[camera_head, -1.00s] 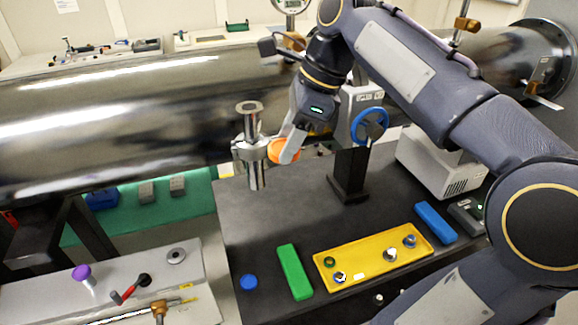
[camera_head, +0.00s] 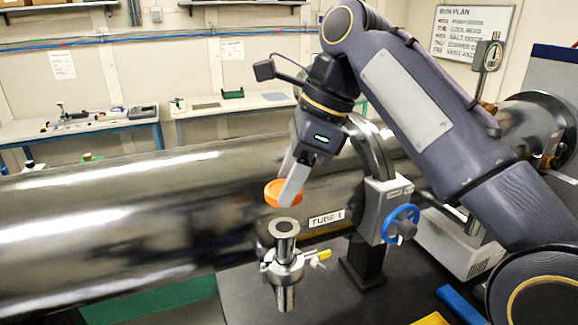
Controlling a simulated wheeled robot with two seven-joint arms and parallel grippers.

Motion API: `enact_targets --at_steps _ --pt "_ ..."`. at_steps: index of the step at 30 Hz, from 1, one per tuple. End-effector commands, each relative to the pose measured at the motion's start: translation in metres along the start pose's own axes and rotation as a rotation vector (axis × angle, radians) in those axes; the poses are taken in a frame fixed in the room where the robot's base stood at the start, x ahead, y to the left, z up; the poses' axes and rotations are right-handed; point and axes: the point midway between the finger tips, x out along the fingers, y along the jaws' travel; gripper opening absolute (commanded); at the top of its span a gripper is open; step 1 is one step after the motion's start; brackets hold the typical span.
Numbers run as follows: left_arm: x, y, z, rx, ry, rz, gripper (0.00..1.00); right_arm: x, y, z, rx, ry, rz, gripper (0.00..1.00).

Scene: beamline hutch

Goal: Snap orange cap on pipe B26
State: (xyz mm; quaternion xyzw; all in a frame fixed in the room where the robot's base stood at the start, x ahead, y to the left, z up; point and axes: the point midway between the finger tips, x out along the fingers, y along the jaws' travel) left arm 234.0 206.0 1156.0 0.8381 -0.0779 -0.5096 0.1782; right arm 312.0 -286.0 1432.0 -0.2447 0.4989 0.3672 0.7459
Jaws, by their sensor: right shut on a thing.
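The orange cap (camera_head: 281,194) is held by my right gripper (camera_head: 291,184), which is shut on it. The cap is above the open top of a short upright steel pipe (camera_head: 285,233) and looks apart from it. A metal clamp (camera_head: 284,268) with a yellow-tipped handle goes around the pipe's middle. No B26 mark is legible on the pipe. The gripper's fingers hide part of the cap's right side. My left gripper is not in view.
A large shiny horizontal tube (camera_head: 110,215) runs behind the pipe. A valve with a blue handwheel (camera_head: 400,224) stands right of the pipe. The dark bench (camera_head: 245,296) is clear left of the pipe. A blue block (camera_head: 461,303) lies at the lower right.

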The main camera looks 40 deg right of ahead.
Motion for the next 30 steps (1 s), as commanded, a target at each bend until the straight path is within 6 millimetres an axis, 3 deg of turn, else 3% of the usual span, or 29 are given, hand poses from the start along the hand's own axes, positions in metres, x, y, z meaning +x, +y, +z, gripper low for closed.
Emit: enact_targets --at_steps 14,30 --pt "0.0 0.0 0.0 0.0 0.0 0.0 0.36 0.038 0.0 -0.016 0.0 0.0 0.001 0.27" --pt "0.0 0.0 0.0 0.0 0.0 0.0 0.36 0.043 0.0 -0.018 0.0 0.0 -0.001 0.27"
